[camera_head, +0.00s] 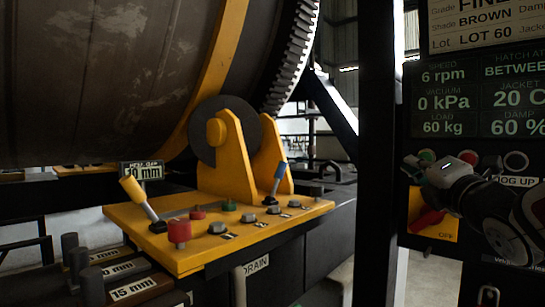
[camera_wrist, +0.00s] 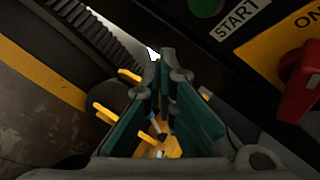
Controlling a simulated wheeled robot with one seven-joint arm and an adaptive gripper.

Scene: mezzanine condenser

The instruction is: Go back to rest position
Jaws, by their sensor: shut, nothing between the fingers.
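My gripper (camera_head: 412,168) is at the right of the head view, in front of the dark control panel and pointing left. In the wrist view my gripper (camera_wrist: 164,65) has its green-padded fingers brought together at the tips, with nothing held. The red rotary switch (camera_head: 428,221) on a yellow plate sits just below the gripper. The red switch also shows at the right edge of the wrist view (camera_wrist: 301,82). The arm and gripper hide part of the panel's button row.
A yellow console (camera_head: 205,245) with levers and knobs stands at centre. A large drum (camera_head: 100,70) with a toothed ring (camera_head: 293,55) fills the upper left. A black post (camera_head: 376,150) stands left of the panel. Weight-like blocks marked 15 mm (camera_head: 135,289) lie lower left.

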